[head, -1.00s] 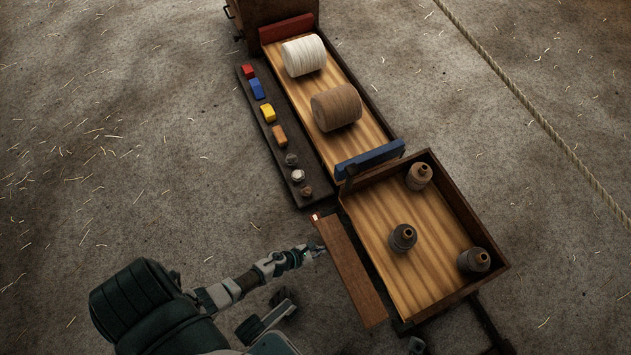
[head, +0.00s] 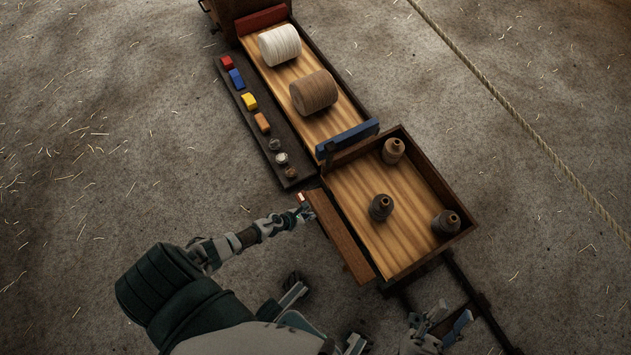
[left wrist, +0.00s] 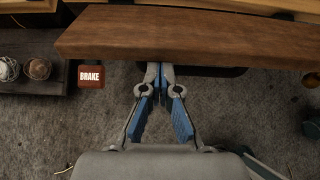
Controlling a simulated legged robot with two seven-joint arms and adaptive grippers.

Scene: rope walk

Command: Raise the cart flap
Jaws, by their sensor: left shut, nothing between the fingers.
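The cart flap (head: 337,237) is a long brown board along the left side of the cart's tray. It is tilted outward, with a dark gap between it and the tray wall. In the left wrist view the flap (left wrist: 190,38) spans the top. My left gripper (head: 305,212) is shut and empty at the flap's outer side, near its far end. In the left wrist view its fingertips (left wrist: 160,72) meet the flap's lower edge; I cannot tell whether they touch it. My right gripper (head: 448,322) is open and empty, near the cart's near end.
A red BRAKE block (left wrist: 91,75) sits beside the flap. The floor at left is clear.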

